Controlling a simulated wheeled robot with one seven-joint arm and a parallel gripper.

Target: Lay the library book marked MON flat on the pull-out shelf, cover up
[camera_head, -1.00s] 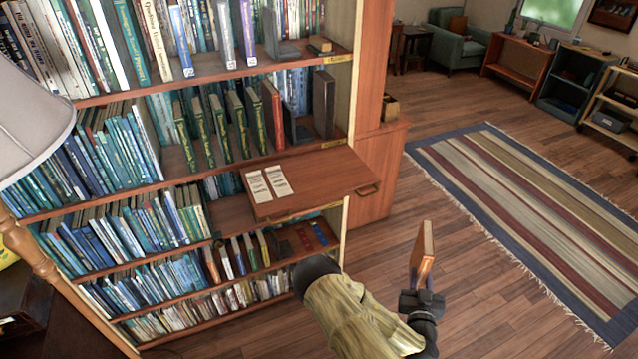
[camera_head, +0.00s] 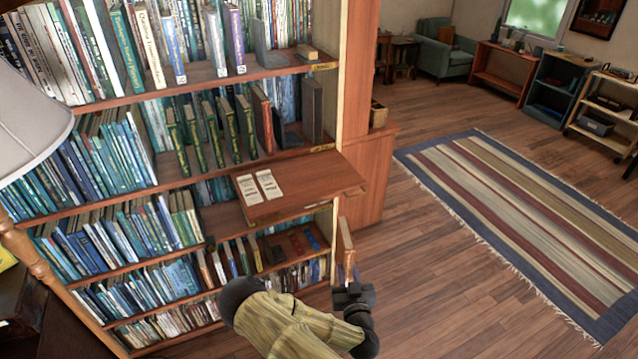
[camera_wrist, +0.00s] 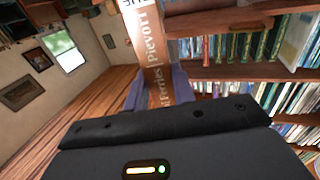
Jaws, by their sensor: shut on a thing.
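My gripper (camera_head: 352,284) is shut on an upright book (camera_head: 346,246) with a brown-orange spine, held in front of the bookcase's right edge. In the wrist view my gripper's fingers (camera_wrist: 159,92) clasp the book's spine (camera_wrist: 155,50), which carries large pale lettering. A white label (camera_wrist: 138,18) at its end is cut off by the picture edge; I cannot read it surely as MON. The pull-out shelf (camera_head: 325,182) juts from the bookcase, above and left of the held book in the picture. The book is apart from the shelf top.
Two printed cards (camera_head: 257,187) lie on the left part of the pull-out shelf; its right part is bare. Upright books (camera_head: 226,125) and a bookend stand on the level above. A wooden cabinet (camera_head: 368,178) stands behind. Open floor and a striped rug (camera_head: 520,215) lie to the right.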

